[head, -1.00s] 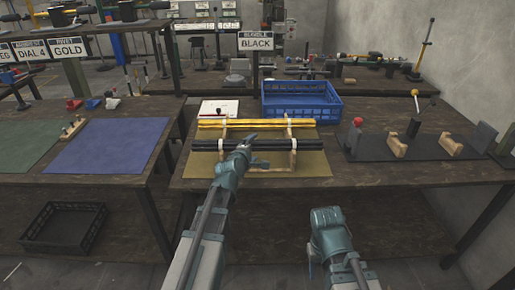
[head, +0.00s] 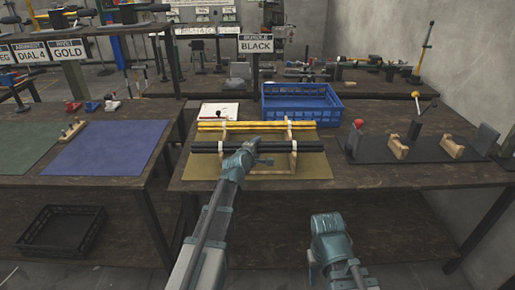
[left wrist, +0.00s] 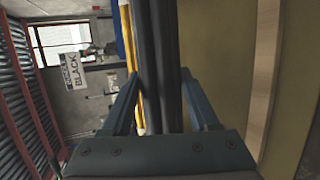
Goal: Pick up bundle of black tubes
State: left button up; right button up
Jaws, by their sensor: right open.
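The bundle of black tubes (head: 207,147) lies level across wooden supports over an olive mat (head: 310,170). It also shows in the left wrist view (left wrist: 160,60), running between my fingers. My left gripper (head: 254,150) is at the middle of the bundle, hiding part of it. In the left wrist view its two fingers (left wrist: 161,78) are apart, one on each side of the tubes, with a gap visible at the left finger. My right gripper (head: 313,270) hangs in front of the table, away from the tubes; its fingers are hard to make out.
Yellow tubes (head: 258,126) lie parallel just behind the black ones. A blue crate (head: 300,104) stands behind them, near a sign reading BLACK (head: 256,44). A dark fixture with wooden blocks (head: 425,151) is on the right.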

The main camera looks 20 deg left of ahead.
pick_arm(q)
grip_shut()
jog(key=shift+r, duration=0.1)
pick_arm(e)
jog(key=shift+r, duration=0.1)
